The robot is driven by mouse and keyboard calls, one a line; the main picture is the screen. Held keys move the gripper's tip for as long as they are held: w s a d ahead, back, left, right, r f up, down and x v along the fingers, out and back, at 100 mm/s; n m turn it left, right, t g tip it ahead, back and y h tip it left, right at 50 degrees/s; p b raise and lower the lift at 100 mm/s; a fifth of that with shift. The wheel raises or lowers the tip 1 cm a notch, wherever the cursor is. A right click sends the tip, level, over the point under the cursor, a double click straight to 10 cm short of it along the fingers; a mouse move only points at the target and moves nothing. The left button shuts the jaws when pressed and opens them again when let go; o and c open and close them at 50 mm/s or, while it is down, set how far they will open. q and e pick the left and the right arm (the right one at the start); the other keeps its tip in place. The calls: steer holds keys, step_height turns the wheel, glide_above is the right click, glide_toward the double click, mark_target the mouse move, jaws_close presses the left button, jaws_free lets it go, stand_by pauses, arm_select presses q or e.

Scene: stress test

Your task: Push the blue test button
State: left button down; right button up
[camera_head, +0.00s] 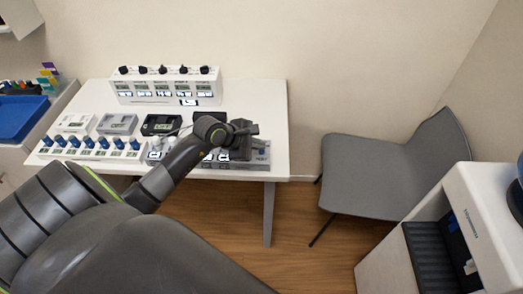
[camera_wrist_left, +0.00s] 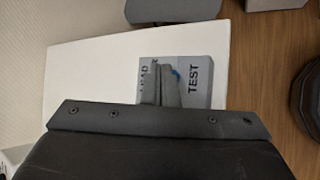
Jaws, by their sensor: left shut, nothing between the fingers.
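A grey box with the word TEST (camera_wrist_left: 197,90) lies on the white table in the left wrist view. Part of a blue button (camera_wrist_left: 176,73) shows on it, right beside my fingers, which hide the rest. My left gripper (camera_wrist_left: 164,70) is shut and empty over the box; I cannot tell whether the fingertips touch the button. In the head view my left gripper (camera_head: 246,143) is over the right front part of the table, and the grey box (camera_head: 262,157) shows partly beneath it. My right gripper is in neither view.
On the white table (camera_head: 240,97) stand a white panel with black knobs (camera_head: 160,96), several small meters, and a strip with blue knobs (camera_head: 90,143). A grey chair (camera_head: 375,170) stands right of the table. A blue tray (camera_head: 20,115) is at the left.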

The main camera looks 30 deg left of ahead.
arm_select(q)
step_height(320, 180, up, 6)
steer(key=p, duration=0.3)
steer(key=shift+d, duration=0.1)
stand_by(0.6)
